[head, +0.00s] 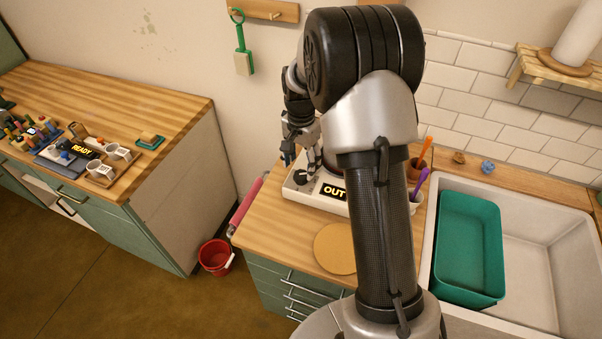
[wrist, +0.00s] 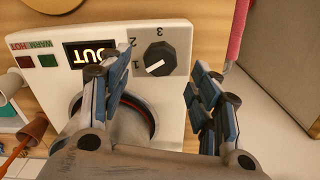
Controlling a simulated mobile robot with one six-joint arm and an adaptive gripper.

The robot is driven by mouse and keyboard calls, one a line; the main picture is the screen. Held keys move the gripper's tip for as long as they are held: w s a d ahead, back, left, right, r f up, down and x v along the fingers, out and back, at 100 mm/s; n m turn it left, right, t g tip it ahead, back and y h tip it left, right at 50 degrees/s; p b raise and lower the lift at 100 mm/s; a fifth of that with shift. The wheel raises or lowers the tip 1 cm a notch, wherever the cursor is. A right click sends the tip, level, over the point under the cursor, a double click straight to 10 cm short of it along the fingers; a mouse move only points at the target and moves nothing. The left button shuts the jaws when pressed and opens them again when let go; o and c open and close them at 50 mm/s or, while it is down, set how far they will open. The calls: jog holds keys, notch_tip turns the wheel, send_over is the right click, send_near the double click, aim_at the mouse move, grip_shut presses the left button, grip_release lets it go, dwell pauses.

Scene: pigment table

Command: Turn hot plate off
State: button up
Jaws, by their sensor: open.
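The white hot plate (head: 326,200) stands on the wooden counter, partly hidden behind my arm. The knob also shows in the head view (head: 300,177). My gripper (wrist: 160,70) is open, with one finger to each side of the knob in the wrist view; no contact is visible. In the head view my gripper (head: 301,161) is just above the knob. The round plate is partly hidden by my gripper.
A cork mat (head: 336,248) lies in front of the hot plate. Cups with orange and purple tools (head: 417,190) and a sink with a green basin (head: 455,250) are to the right.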

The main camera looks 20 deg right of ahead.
aim_at(301, 174)
jog(key=shift+f+b, duration=0.3)
jog(key=shift+f, duration=1.55)
jog(key=shift+c, duration=0.4)
jog(key=c, duration=1)
jog(key=shift+n, duration=0.4)
jog(key=n+p, duration=0.2)
jog(key=n, duration=0.3)
jog(key=shift+n, duration=0.3)
jog(key=n, duration=0.5)
jog(key=shift+p, duration=0.35)
jog(key=shift+n, duration=0.4)
